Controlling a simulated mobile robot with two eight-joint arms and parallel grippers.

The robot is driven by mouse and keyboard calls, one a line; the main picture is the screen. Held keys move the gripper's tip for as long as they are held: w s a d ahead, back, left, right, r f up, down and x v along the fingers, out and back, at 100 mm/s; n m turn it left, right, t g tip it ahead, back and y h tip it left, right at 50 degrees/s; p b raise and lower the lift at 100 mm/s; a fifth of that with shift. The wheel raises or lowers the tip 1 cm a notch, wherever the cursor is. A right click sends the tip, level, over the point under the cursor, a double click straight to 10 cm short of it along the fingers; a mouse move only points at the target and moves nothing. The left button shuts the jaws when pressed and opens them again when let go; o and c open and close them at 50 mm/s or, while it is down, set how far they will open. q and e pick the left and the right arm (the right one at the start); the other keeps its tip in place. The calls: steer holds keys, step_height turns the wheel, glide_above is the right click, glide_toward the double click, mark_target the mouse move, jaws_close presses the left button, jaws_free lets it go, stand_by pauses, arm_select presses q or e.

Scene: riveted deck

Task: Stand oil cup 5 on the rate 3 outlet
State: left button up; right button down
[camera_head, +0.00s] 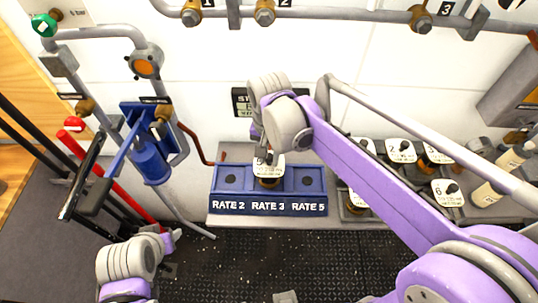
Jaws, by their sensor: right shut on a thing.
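The blue outlet block (228,203) stands on a grey ledge against the wall, with RATE 2, RATE 3 and RATE 5 lettered along its front. An oil cup (269,170) with a white lid and amber body is upright at the middle place, RATE 3. The gripper partly covers its lid, so I cannot read its number surely. My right gripper (264,152) reaches down from above and is shut on this cup. I cannot tell whether the cup's base touches the outlet. The RATE 2 and RATE 5 places look empty. My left gripper (170,240) is low at left, away from the block; its jaws are unclear.
Several other white-lidded cups, one marked 6 (447,192), stand on the ledge at right, partly behind my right arm. Pale bottles (488,195) are at far right. A blue pump-like device (150,162), pipes and a red bar (98,168) fill the left. Black riveted deck lies below.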

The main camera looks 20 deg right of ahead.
steer(key=shift+f, duration=0.1)
steer(key=shift+f, duration=0.15)
steer(key=c, duration=0.6)
jaws_free()
steer(key=shift+r, duration=0.25)
step_height(320, 180, up, 12)
steer(key=s+d+f+n+t, duration=0.2)
steer(key=s+f, duration=0.2)
steer(key=f, duration=0.1)
steer(key=s+d+f+n+t, duration=0.2)
steer(key=s+f, duration=0.2)
steer(key=f, duration=0.1)
steer(key=s+d+f+n+t, duration=0.1)
steer(key=s+d+f+n, duration=0.1)
steer(key=s+f, duration=0.2)
steer(key=shift+s+d+f+t+p, duration=0.1)
steer(key=shift+d+f+t+p, duration=0.1)
steer(key=shift+f, duration=0.25)
steer(key=shift+d+f+t+p, duration=0.1)
steer(key=shift+f+t+p, duration=0.1)
steer(key=shift+f, duration=0.25)
